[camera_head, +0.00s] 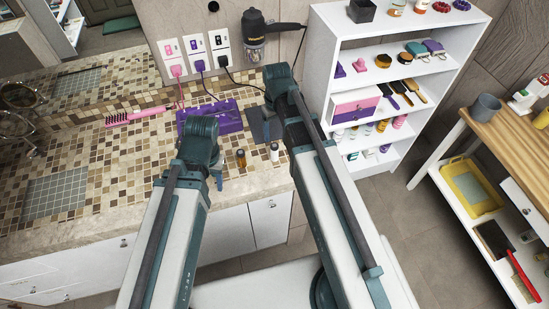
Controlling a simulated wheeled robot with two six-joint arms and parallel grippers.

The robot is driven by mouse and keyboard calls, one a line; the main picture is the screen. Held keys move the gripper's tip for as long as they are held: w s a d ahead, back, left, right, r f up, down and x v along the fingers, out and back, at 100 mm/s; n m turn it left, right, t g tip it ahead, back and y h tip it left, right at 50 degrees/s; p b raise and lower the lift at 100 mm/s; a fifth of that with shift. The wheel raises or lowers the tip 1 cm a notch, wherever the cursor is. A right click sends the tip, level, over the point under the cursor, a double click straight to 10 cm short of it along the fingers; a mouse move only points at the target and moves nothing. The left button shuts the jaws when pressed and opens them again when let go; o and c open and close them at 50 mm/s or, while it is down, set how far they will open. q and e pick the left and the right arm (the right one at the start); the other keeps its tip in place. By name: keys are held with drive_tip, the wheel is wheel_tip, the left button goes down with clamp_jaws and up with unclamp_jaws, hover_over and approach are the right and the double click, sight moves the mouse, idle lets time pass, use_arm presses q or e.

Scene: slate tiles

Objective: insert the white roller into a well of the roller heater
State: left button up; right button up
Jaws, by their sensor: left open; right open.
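The purple roller heater (229,120) lies on the mosaic-tiled counter, partly covered by my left arm; its wells are too small to make out. A small upright white cylinder with a dark top, seemingly the white roller (274,154), stands near the counter's front edge, right of the heater. My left gripper (218,182) is mostly hidden behind its arm, low over the counter in front of the heater, open. My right gripper (267,130) is mostly hidden behind its arm, right of the heater and behind the white roller, open. I see nothing held in either.
A small brown cylinder (241,158) stands left of the white roller. A pink brush (140,114) lies at the heater's left. Cords hang from wall sockets (195,46) behind it, beside a black hair dryer (256,29). A white shelf (335,60) stands right. The counter's left is mostly clear.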

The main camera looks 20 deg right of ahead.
sight(274, 145)
wheel_tip(274, 145, down, 4)
drive_tip(key=b, duration=0.2)
drive_tip(key=shift+r+b, duration=0.1)
drive_tip(key=shift+b, duration=0.25)
drive_tip(key=shift+r, duration=0.1)
drive_tip(key=f+b, duration=0.5)
drive_tip(key=shift+w+a+f, duration=0.2)
drive_tip(key=shift+w+a, duration=0.05)
drive_tip(key=shift+w, duration=0.15)
drive_tip(key=shift+r, duration=0.1)
clamp_jaws()
